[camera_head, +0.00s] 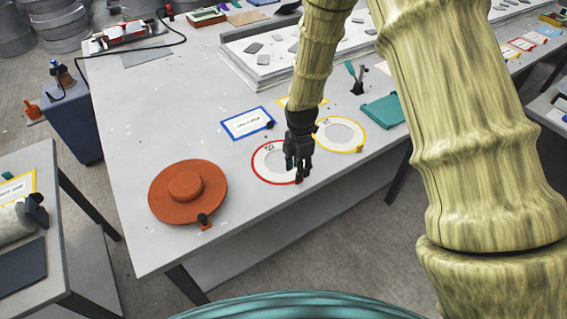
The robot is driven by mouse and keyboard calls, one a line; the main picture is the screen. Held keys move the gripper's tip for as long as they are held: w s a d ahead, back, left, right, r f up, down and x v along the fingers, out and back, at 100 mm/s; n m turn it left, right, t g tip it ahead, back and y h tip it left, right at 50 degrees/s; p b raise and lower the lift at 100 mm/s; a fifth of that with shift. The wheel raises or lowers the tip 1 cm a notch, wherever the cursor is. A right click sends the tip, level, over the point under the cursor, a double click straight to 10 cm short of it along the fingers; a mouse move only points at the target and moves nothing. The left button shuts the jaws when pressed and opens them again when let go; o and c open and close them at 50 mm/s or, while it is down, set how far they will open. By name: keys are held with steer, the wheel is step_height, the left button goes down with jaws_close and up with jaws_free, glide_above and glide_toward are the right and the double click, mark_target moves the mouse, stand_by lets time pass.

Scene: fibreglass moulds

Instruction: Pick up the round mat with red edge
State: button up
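The round mat with red edge (261,168) lies flat near the front edge of the grey table. It is a white ring with a red rim and a grey middle. My gripper (299,178) is over the right part of the mat and hides some of it. The fingers point down, with their tips near the mat's right rim. I cannot tell whether the fingers touch the mat or whether they are open or shut.
A round mat with yellow edge (355,146) lies just right of my gripper. A blue-framed card (247,123) lies behind. An orange hat-shaped disc (187,189) sits to the left. A teal case (384,111) lies at right. The table's (130,151) left part is mostly clear.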

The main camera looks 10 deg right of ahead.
steer(key=shift+s+d+f+p, duration=0.15)
steer(key=shift+f+p, duration=0.3)
steer(key=shift+f, duration=0.3)
steer(key=shift+d+f+p, duration=0.1)
steer(key=shift+f+p, duration=0.35)
steer(key=shift+f, duration=1.2)
jaws_close()
